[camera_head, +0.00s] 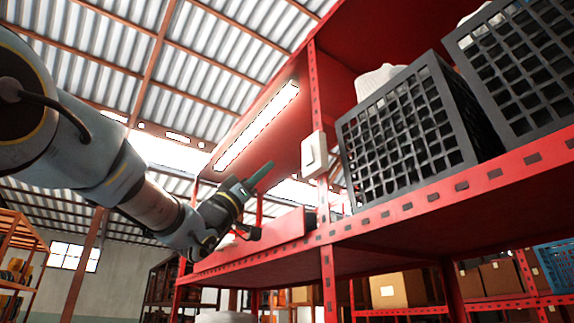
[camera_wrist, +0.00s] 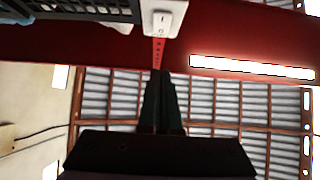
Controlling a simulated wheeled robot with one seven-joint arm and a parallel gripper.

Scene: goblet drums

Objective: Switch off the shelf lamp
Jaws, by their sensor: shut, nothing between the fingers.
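The shelf lamp (camera_head: 257,125) is a long, bright white tube under the red upper shelf board, and it is lit. It also glows in the wrist view (camera_wrist: 252,68). A white switch box (camera_head: 314,155) with a rocker is fixed to the red upright post. It shows at the top of the wrist view (camera_wrist: 163,17), partly cut off by the frame edge. My gripper (camera_head: 268,166) is shut and empty, with dark green fingers. In the head view its tips are left of the switch and apart from it. In the wrist view the fingers (camera_wrist: 162,78) point up toward the switch.
A black lattice crate (camera_head: 408,130) with something pale in it stands on the red shelf right of the switch, and a second crate (camera_head: 515,55) is beside it. The red shelf edge (camera_head: 450,190) runs below them. Cardboard boxes (camera_head: 400,288) sit lower down.

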